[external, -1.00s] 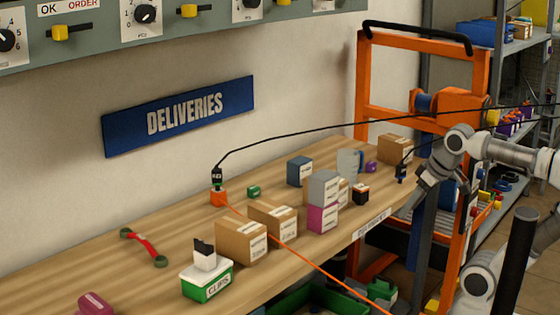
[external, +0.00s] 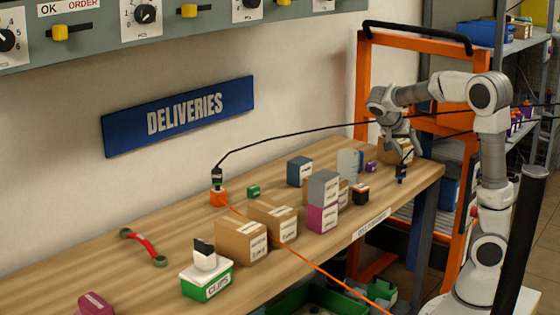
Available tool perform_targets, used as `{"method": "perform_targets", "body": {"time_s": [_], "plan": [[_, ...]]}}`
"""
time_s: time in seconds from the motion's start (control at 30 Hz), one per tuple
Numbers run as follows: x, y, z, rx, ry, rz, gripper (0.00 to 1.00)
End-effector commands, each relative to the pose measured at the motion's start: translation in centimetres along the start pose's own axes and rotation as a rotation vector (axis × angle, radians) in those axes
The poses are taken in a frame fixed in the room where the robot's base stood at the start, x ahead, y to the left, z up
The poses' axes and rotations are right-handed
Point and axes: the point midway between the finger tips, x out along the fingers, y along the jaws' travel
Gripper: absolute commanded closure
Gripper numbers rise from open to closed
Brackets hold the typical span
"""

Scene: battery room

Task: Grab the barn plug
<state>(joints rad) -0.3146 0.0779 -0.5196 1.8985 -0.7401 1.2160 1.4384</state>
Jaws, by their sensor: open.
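Two dark plugs on black cables are in the external view, and I cannot read which is the barn plug. One plug (external: 401,173) is at the table's right end, near the front edge, with its cable rising to the right. The other plug (external: 217,178) stands upright on an orange block (external: 218,198) towards the back of the table. My gripper (external: 402,146) is open and points down above the right end, a little above the near plug and apart from it. It partly covers a cardboard box (external: 393,156) behind it.
The wooden table (external: 90,262) holds several boxes, including a grey box (external: 324,187) on a magenta one (external: 322,218). An orange trolley frame (external: 365,85) rises behind. A black cable stretches across above the table.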

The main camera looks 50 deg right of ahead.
Motion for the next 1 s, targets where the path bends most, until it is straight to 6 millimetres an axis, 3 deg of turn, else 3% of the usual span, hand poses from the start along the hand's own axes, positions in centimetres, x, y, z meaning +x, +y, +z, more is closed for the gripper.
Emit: {"method": "perform_targets", "body": {"time_s": [0.1,0.33,0.43,1.0], "plan": [[0.5,-1.0,-3.1,0.142,0.164,0.089,0.35],[0.2,-2.8,-7.7,0.359,0.466,0.121,0.35],[3.3,-3.4,-5.0,0.354,0.448,0.123,0.35],[7.9,-4.7,-1.1,0.357,0.442,0.120,0.35]]}}
